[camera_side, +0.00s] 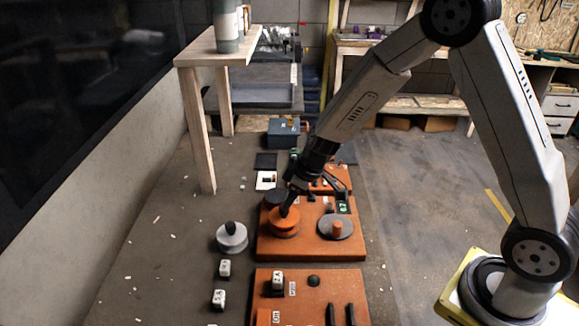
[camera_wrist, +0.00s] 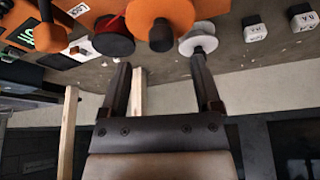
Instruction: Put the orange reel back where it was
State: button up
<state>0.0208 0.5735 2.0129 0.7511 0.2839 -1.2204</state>
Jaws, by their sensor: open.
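The orange reel (camera_side: 284,225) sits on an orange board (camera_side: 310,249), left of a grey disc with an orange knob (camera_side: 336,229). It also shows at the top of the wrist view (camera_wrist: 160,12), with a dark knob (camera_wrist: 161,38) pointing toward my gripper. My gripper (camera_side: 290,200) is low over the reel in the side view. In the wrist view its two fingers (camera_wrist: 160,62) are apart, with nothing between them; the knob lies just beyond the tips, roughly centred. Whether the fingers touch the knob is hidden in the side view.
A dark reel (camera_side: 274,197) stands close behind the orange one. A grey reel with a black knob (camera_side: 232,238) stands on the floor to the left, with white labelled blocks (camera_side: 224,268) nearer. A wooden table (camera_side: 218,58) rises at back left. The floor at right is open.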

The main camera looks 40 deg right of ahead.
aim_at(284, 216)
jog(key=shift+x, duration=2.55)
grip_shut()
